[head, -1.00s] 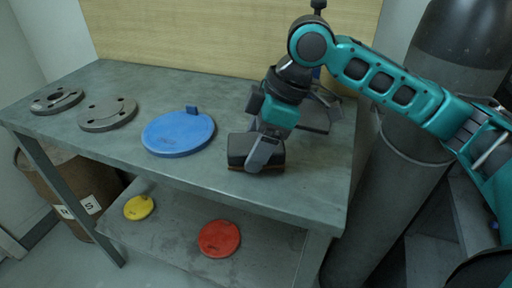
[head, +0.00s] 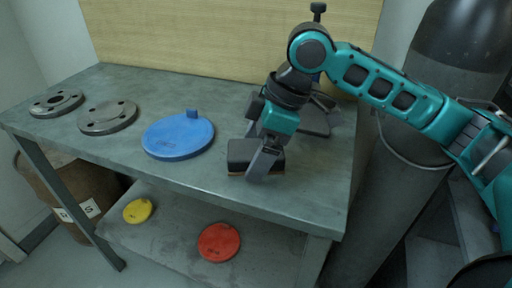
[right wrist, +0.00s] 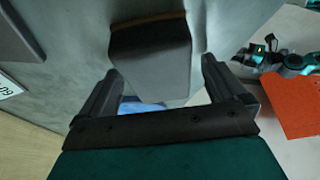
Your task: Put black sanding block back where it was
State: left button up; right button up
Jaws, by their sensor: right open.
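The black sanding block (head: 243,152), with a brown underside edge, lies on the grey bench top near its front edge, right of the blue disc. My right gripper (head: 258,152) is over the block's right part, one finger in front of it. In the right wrist view the block (right wrist: 150,58) shows just beyond the open right gripper (right wrist: 160,85), with clear space beside both fingers. Whether a finger touches it I cannot tell.
The blue disc (head: 178,136) and two grey flanges (head: 108,117) (head: 56,103) lie left on the bench. A dark flat thing (head: 314,121) lies behind my gripper. Yellow (head: 137,210) and red (head: 219,242) discs lie on the lower shelf. A large grey cylinder (head: 395,165) stands right.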

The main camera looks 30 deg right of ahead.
pick_arm(q)
jog(key=p, duration=0.1)
jog(key=a+r+p, duration=0.1)
jog(key=p, duration=0.1)
jog(key=shift+s+a+r, duration=0.1)
jog(key=shift+s+a, duration=0.1)
jog(key=shift+s, duration=0.1)
pick_arm(e)
jog(key=v, duration=1.2)
pick_arm(q)
jog(key=shift+d+r, duration=0.1)
pick_arm(e)
jog(key=shift+a+r, duration=0.1)
jog(key=shift+a, duration=0.1)
